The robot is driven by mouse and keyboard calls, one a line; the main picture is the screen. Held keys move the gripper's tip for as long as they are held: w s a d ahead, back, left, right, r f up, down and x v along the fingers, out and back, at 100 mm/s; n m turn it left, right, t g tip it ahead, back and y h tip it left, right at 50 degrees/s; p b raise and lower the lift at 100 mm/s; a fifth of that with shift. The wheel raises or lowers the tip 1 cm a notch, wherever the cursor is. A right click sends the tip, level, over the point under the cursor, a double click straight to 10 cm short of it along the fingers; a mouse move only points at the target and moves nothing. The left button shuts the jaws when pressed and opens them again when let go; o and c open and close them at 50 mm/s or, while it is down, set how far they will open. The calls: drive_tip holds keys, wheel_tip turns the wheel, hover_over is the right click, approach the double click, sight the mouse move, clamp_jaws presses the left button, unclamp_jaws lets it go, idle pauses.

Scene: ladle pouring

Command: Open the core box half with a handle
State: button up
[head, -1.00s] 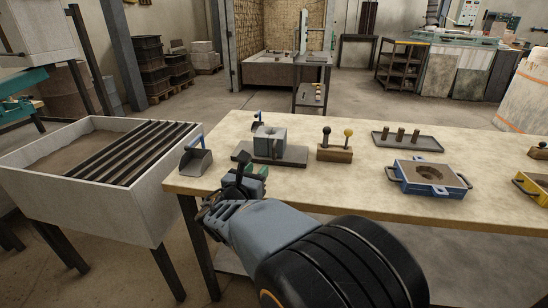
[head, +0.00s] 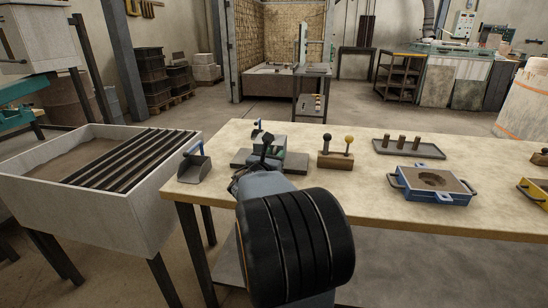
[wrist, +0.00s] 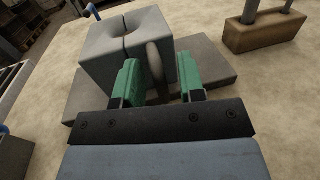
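The grey core box (wrist: 105,50) stands on a flat dark grey base plate (wrist: 225,70) in the wrist view. It has a round hollow in its top, and a seam runs from there down the near face. The two halves look together. A grey upright handle (wrist: 154,72) stands at the near side, right of the seam. My gripper (wrist: 160,82) is open, with its green fingers on either side of the handle and gaps showing. In the head view my gripper (head: 266,158) is at the core box (head: 277,141) and hides most of it; the base plate (head: 240,158) shows beside it.
A wooden block with two ball-topped rods (head: 336,160) stands close on the right. A grey scoop (head: 193,168) with a blue handle is on the left. A tray of pegs (head: 410,149) and a blue box (head: 432,187) are further right. Bare table lies between them.

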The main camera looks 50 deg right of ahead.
drive_tip(key=shift+c, duration=0.4)
clamp_jaws()
